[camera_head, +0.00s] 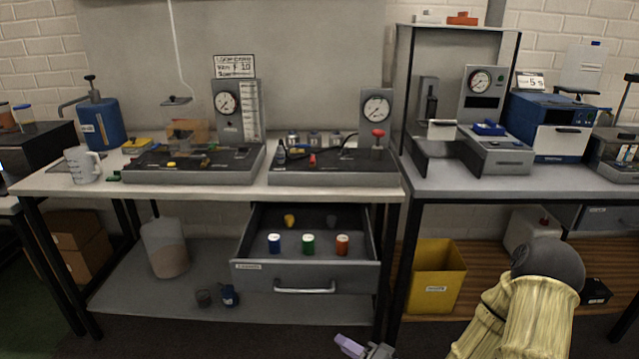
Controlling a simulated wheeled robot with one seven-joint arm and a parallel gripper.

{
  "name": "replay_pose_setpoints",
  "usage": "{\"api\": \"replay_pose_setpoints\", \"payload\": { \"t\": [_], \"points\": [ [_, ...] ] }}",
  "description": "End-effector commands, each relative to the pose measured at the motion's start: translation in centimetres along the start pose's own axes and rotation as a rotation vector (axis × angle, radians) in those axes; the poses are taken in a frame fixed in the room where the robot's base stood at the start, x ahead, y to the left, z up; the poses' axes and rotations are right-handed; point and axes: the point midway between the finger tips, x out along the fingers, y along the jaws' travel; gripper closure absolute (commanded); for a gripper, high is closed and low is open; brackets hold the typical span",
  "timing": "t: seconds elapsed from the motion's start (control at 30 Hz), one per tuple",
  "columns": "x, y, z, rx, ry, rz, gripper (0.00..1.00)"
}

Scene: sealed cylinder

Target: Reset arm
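My arm rises at the lower right of the head view, with a pale yellow ribbed cover and a dark rounded joint. A small grey and lilac part at the bottom edge looks like the end of my arm, my gripper (362,348). It is cut off by the frame, in front of and below the open drawer. Its fingers are too little shown to tell whether they are open or shut, or whether they hold anything.
Gauge panels stand on the bench. A yellow bin (436,277) stands under the right bench (520,180). The floor before the drawer looks clear.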

Motion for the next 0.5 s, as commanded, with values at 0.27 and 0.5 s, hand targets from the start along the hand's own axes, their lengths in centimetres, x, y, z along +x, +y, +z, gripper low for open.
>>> {"api": "replay_pose_setpoints", "payload": {
  "t": [0.27, 0.5],
  "points": [
    [-1.5, 3.6, -1.1, -0.366, -0.187, 0.479, 0.67],
    [-5.5, 3.2, -3.4, -0.543, -0.300, 0.825, 0.67]
  ]
}}
